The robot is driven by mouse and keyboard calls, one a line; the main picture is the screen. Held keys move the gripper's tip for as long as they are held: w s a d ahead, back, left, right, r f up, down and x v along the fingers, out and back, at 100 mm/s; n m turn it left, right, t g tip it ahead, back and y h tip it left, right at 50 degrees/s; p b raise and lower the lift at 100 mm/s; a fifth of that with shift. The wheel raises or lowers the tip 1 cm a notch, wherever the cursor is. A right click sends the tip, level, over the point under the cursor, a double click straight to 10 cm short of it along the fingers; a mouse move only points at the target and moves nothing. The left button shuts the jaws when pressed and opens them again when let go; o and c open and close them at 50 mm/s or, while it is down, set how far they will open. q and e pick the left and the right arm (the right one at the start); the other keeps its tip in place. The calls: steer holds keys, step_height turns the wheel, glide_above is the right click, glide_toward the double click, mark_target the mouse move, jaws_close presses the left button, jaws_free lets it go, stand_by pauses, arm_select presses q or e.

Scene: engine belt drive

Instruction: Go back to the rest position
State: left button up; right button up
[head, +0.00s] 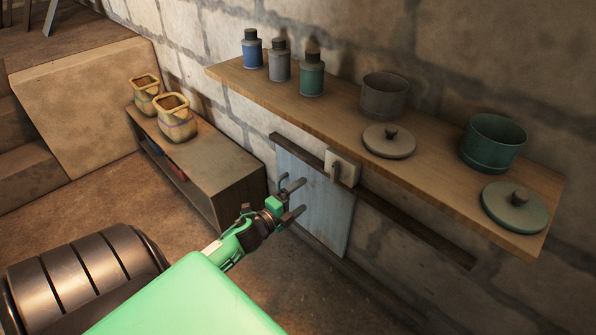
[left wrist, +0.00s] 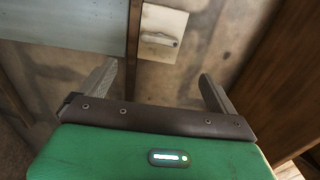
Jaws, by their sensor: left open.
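My left gripper (head: 292,202) is in front of the stone wall, below the wooden shelf, with its fingers apart and nothing between them. In the left wrist view the two fingers of my left gripper (left wrist: 160,88) stand wide apart, with bare wall between and beyond them. A pale switch box with a lever (head: 342,168) is on the wall rail just beyond the gripper, apart from it. The switch box also shows in the left wrist view (left wrist: 162,32), above the fingers. My right gripper is not in view.
The wooden shelf (head: 330,124) holds three bottles, a grey pot (head: 384,96), a green pot (head: 492,142) and two lids. A pale blue panel (head: 318,205) hangs below. A low cabinet (head: 222,172) with two jars stands at left. A dark ribbed cylinder (head: 85,275) is at lower left.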

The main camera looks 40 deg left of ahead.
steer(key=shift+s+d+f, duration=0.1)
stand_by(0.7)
